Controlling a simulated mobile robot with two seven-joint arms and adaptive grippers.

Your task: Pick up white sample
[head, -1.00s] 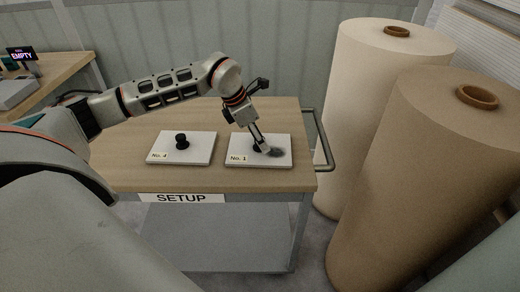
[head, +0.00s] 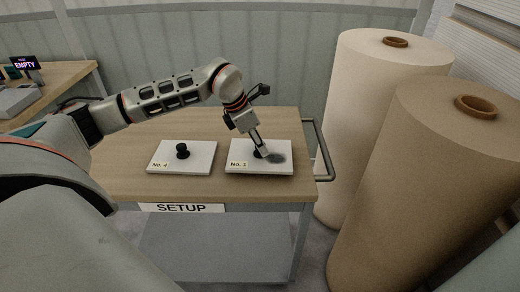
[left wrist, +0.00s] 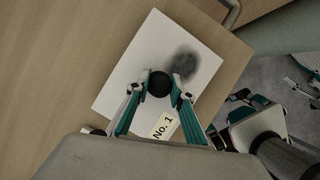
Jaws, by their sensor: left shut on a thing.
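Two white samples lie flat on the wooden cart top (head: 120,165), each a plate with a black knob. The sample labelled No. 1 (head: 281,167) is on the right and has a dark smudge beside its knob. The sample labelled No. 4 (head: 201,164) is on the left, its knob (head: 182,150) free. My left gripper (head: 262,153) is shut on the knob of No. 1. In the left wrist view its fingers (left wrist: 160,88) are on either side of the black knob (left wrist: 159,81), over the plate (left wrist: 135,66).
A metal handle (head: 320,150) runs along the cart's right end. A white roll (head: 365,130) and a brown roll (head: 425,190) stand right of it. A SETUP sign (head: 181,208) is on the front edge. Another table with an EMPTY display (head: 25,63) stands at back left.

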